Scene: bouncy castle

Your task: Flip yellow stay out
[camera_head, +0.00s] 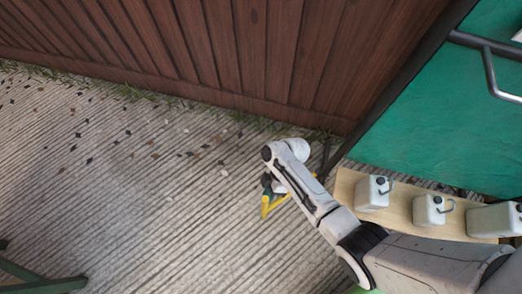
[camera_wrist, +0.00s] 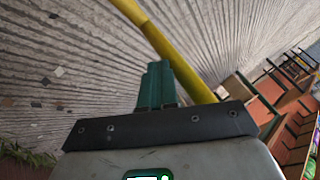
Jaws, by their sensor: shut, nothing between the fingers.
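The yellow stay shows in the wrist view as a long yellow bar (camera_wrist: 172,48) running from the top edge down to the right, passing behind my fingers. In the head view a small angled yellow piece (camera_head: 266,208) shows just below my gripper (camera_head: 267,186), over the grooved ground. My gripper has green fingers (camera_wrist: 155,78) that are closed together with nothing between them. The fingers are close beside the bar; I cannot tell whether they touch it. My arm hides part of the area around the stay in the head view.
A brown plank fence (camera_head: 250,50) runs along the back. A teal panel (camera_head: 430,120) with a metal rail (camera_head: 492,75) stands at right. White canisters (camera_head: 372,194) sit on a wooden board (camera_head: 345,188). Grooved ground (camera_head: 120,190) at left is open, with scattered leaves.

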